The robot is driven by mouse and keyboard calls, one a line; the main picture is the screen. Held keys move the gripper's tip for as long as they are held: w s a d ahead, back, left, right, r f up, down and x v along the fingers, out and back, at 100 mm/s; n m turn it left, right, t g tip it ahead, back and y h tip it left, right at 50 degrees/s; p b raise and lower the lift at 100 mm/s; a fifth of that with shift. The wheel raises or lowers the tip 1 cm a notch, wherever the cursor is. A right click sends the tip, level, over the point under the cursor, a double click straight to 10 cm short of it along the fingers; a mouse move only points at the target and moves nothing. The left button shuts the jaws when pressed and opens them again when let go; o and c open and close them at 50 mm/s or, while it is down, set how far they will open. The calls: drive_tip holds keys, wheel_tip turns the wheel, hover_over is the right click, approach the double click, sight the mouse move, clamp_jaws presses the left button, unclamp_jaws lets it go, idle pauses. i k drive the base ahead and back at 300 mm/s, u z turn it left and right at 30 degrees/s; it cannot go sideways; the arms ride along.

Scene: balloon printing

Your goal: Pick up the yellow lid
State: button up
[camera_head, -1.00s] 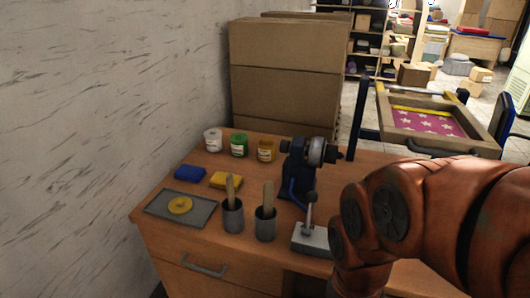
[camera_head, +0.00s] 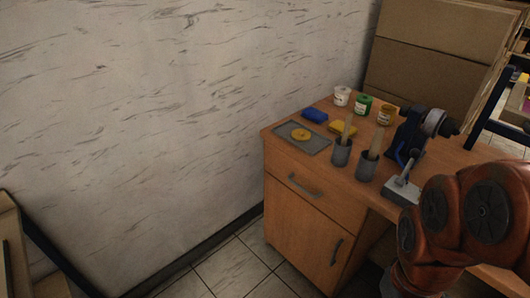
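The round yellow lid (camera_head: 300,134) lies flat on a grey tray (camera_head: 318,144) at the left end of the wooden desk (camera_head: 275,143). Nothing covers the lid. My copper-coloured arm shows at the lower right, well apart from the lid. My gripper is not in view.
Behind the tray lie a blue block (camera_head: 314,114) and a yellow block (camera_head: 343,128). White (camera_head: 342,96), green (camera_head: 363,104) and yellow (camera_head: 386,115) jars stand behind them. Two grey cups (camera_head: 341,153) (camera_head: 366,165) with wooden handles stand right of the tray.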

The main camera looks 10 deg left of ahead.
sight(299, 135)
drive_tip(key=u, duration=0.05)
drive_tip(key=k, duration=0.5)
drive_tip(key=u, duration=1.45)
drive_tip(key=i, duration=1.25)
drive_tip(key=z, duration=0.5)
drive_tip(key=i, duration=0.85)
drive_tip(key=z, duration=0.55)
